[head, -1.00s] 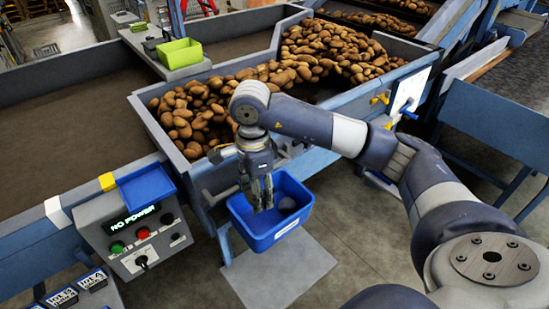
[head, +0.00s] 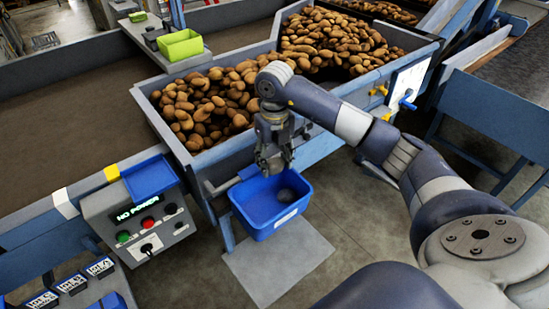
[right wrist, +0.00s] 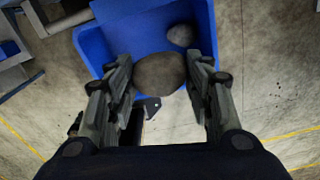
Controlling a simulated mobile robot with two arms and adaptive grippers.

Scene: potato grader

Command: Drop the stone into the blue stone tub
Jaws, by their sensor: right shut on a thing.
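My right gripper (head: 274,160) is above the far side of the blue stone tub (head: 262,226). In the right wrist view its two fingers (right wrist: 160,82) are shut on a rounded grey-brown stone (right wrist: 158,73). In the head view this held stone is hard to tell from the fingers. The tub (right wrist: 92,44) lies below the held stone in the wrist view. Another grey stone (head: 287,195) lies inside the tub, and it also shows in the wrist view (right wrist: 180,35). My left gripper is not in view.
The hopper full of potatoes (head: 215,110) stands just behind the tub. A control panel (head: 145,224) with buttons is at the left. A green bin (head: 180,45) sits on a ledge at the back. Bare floor (head: 350,225) lies right of the tub.

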